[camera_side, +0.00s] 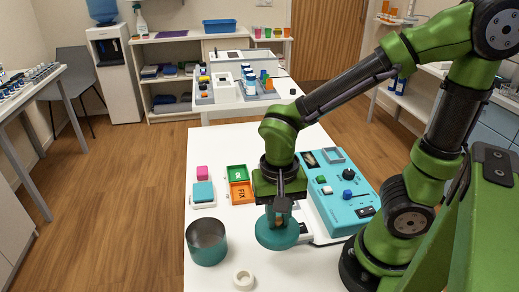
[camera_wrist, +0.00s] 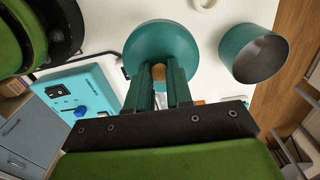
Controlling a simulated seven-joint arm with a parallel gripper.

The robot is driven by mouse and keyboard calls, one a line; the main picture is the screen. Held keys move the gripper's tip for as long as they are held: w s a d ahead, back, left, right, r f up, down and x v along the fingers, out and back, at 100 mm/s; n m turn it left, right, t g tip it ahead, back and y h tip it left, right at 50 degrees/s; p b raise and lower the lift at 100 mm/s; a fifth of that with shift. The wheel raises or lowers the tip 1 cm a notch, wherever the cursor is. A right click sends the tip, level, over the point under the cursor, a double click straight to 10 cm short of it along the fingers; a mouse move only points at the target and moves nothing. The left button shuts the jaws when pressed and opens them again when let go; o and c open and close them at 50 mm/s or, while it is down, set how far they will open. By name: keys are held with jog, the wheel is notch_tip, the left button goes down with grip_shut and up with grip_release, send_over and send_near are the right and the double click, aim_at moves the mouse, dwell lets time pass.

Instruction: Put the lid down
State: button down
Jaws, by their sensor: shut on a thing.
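The teal round lid (camera_side: 278,236) has a wooden knob (camera_wrist: 158,72). My gripper (camera_side: 281,212) is shut on the knob and holds the lid over the white table, right of the pot. Whether the lid touches the table is unclear. My gripper's two fingers (camera_wrist: 160,82) close on the knob in the wrist view, where the lid (camera_wrist: 160,45) lies beyond them. An open teal pot (camera_side: 207,242) stands upright on the table near its front left. The pot also shows at the right of the wrist view (camera_wrist: 252,52), apart from the lid.
A white ring (camera_side: 243,280) lies near the front. A teal control box (camera_side: 340,195) with knobs stands right of the lid. The white table (camera_side: 215,145) is clear toward the back left.

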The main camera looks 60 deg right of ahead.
jog(key=w+d, duration=0.5)
jog(key=w, duration=0.7)
jog(key=shift+n, duration=0.4)
jog(key=f, duration=0.6)
jog(key=shift+s+d+f, duration=0.1)
jog(key=shift+s+d, duration=0.05)
jog(key=shift+s, duration=0.05)
jog(key=shift+f, duration=2.1)
jog(key=shift+f, duration=0.15)
jog(key=c, duration=1)
grip_release()
